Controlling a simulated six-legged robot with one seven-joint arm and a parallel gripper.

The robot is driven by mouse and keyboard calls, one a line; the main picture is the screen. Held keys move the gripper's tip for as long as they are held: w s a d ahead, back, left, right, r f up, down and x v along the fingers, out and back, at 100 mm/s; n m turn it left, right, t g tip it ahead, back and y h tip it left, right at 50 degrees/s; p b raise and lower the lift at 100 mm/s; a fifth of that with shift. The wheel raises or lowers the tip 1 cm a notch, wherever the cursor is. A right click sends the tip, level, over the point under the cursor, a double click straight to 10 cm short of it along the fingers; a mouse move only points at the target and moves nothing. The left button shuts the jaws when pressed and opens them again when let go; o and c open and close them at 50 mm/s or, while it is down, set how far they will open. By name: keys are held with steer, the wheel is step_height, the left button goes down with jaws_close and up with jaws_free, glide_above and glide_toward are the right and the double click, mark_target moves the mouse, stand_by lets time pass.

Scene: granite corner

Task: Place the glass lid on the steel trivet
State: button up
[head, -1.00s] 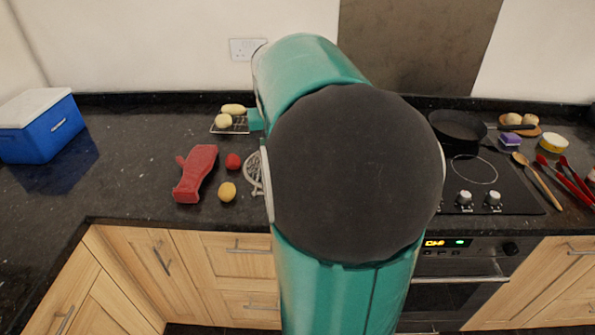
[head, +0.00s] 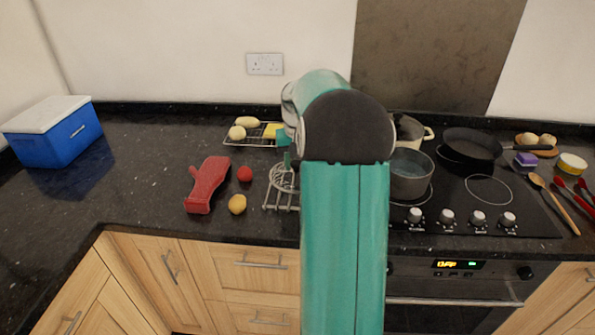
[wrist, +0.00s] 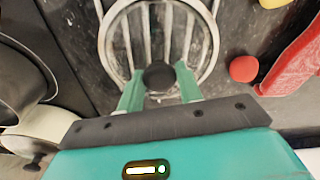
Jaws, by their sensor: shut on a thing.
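The glass lid (head: 284,176) has a clear disc, a pale rim and a dark knob. In the wrist view my gripper (wrist: 158,80) is shut on the knob, and the lid's round rim (wrist: 213,48) spreads out around it. The steel trivet (head: 270,204), a rack of parallel bars, is at the counter's front, left of my arm. Its bars (wrist: 140,38) show through the glass, so the lid is over it. I cannot tell whether the lid touches the bars. My arm hides the trivet's right part in the head view.
A wire rack (head: 238,144) with food and a sponge is behind. A grey pot (head: 410,178) and a black pan (head: 470,146) stand on the hob at right.

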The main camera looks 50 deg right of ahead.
steer(key=shift+w+d+f, duration=0.15)
steer(key=shift+d+f, duration=0.2)
steer(key=shift+f, duration=0.1)
steer(key=shift+w+f, duration=0.1)
steer(key=shift+f, duration=1.4)
steer(key=shift+f, duration=0.2)
steer(key=o, duration=1.2)
